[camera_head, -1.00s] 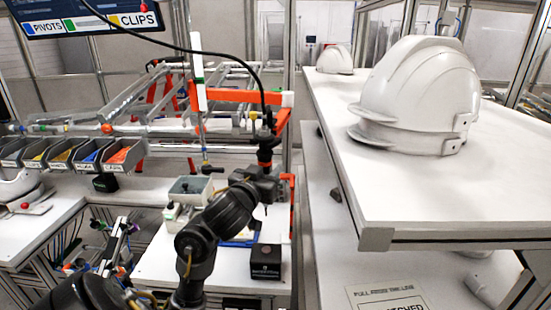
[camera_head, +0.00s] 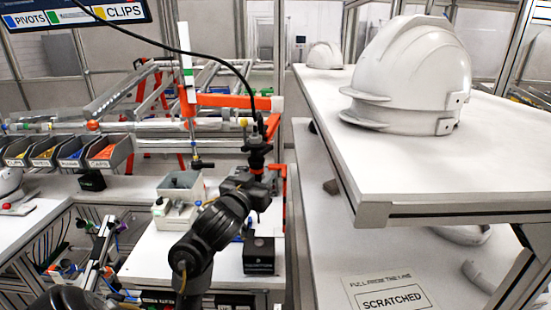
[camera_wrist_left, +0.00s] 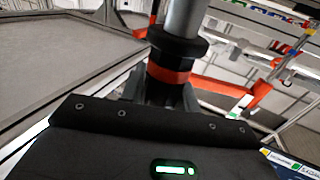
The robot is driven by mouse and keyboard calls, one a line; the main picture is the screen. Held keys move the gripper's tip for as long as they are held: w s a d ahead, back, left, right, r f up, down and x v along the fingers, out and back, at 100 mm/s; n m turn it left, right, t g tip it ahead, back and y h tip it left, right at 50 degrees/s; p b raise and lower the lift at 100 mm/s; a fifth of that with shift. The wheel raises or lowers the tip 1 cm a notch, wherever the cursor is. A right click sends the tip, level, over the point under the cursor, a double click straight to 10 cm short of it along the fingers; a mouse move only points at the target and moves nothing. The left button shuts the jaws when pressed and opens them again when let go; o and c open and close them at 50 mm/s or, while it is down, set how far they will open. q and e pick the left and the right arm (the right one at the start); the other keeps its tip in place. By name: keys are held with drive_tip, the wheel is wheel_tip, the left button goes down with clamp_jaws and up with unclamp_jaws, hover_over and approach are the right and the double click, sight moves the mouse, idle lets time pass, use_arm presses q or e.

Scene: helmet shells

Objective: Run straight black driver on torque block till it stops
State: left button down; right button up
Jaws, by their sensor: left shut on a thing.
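The straight black driver (camera_head: 257,153) hangs roughly upright at the end of a black cable, and my left gripper (camera_head: 256,182) is shut on it. In the left wrist view the driver shows as a grey cylinder with a black collar (camera_wrist_left: 178,46) and an orange-red band, between the fingers of my left gripper (camera_wrist_left: 168,88). The torque block (camera_head: 259,256) is a dark box with a small label on the white bench, below the gripper. The driver's lower tip is hidden behind my gripper, so I cannot tell whether it touches the block. My right gripper is out of view.
A grey open box (camera_head: 181,186) and a small white device (camera_head: 175,215) stand left of the block. Another hanging tool (camera_head: 201,163) is behind them. A white shelf (camera_head: 430,185) with a helmet shell (camera_head: 405,80) fills the right. Parts bins (camera_head: 104,152) line the left.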

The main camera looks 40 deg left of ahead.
use_arm(q)
drive_tip(key=shift+f, duration=0.5)
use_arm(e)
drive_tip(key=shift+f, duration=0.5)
